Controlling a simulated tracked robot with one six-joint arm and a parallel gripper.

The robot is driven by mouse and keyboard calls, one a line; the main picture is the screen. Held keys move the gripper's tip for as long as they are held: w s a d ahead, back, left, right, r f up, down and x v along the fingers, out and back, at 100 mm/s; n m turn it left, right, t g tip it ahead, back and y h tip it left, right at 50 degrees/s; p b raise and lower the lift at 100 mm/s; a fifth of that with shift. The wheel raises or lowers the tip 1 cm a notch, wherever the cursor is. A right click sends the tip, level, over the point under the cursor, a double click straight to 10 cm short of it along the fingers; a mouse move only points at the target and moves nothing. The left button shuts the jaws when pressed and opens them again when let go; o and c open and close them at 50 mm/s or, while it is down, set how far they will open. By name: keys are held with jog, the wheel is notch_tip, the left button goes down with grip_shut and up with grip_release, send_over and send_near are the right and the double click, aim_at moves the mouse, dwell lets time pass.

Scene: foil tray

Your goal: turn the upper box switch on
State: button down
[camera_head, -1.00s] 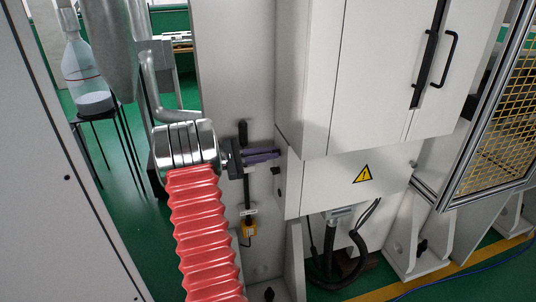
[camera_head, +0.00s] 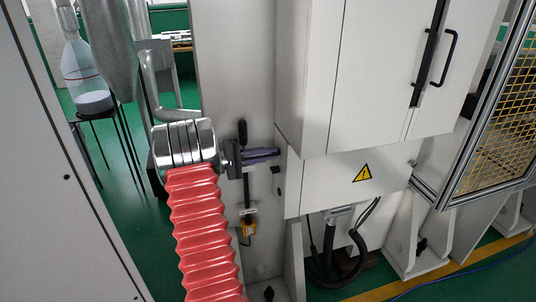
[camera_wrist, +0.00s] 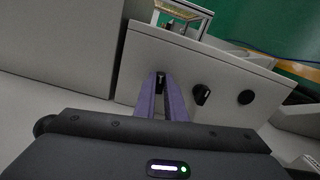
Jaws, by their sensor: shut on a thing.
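My gripper (camera_head: 277,154) reaches from the left to the left side of the white box (camera_head: 325,185) with the yellow warning triangle. Its purple fingers also show in the wrist view (camera_wrist: 161,84), closed in on a small dark switch (camera_wrist: 160,79) on the box's pale side face (camera_wrist: 222,72). I take this as the upper box switch; the fingers hide most of it, and its turn angle cannot be told. A second black switch (camera_wrist: 202,94) sits beside the fingers, apart from them. In the head view a dark switch (camera_head: 276,169) shows just below the fingertips.
A round black knob (camera_wrist: 245,97) sits farther right on the same face. A tall white cabinet (camera_head: 375,70) with black handles stands above the box. Black cables (camera_head: 328,255) hang below it. A yellow mesh guard (camera_head: 500,120) stands at the right.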

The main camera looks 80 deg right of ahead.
jog(key=shift+a+f+m, duration=0.15)
jog(key=shift+f+m, duration=0.1)
jog(key=shift+m, duration=0.65)
jog(key=c, duration=1.8)
grip_release()
jog(key=shift+r, duration=0.1)
jog(key=shift+w, duration=0.1)
jog(key=v, duration=1.3)
jog(key=shift+w+a, duration=0.1)
jog(key=shift+w, duration=0.2)
jog(key=shift+s, duration=0.1)
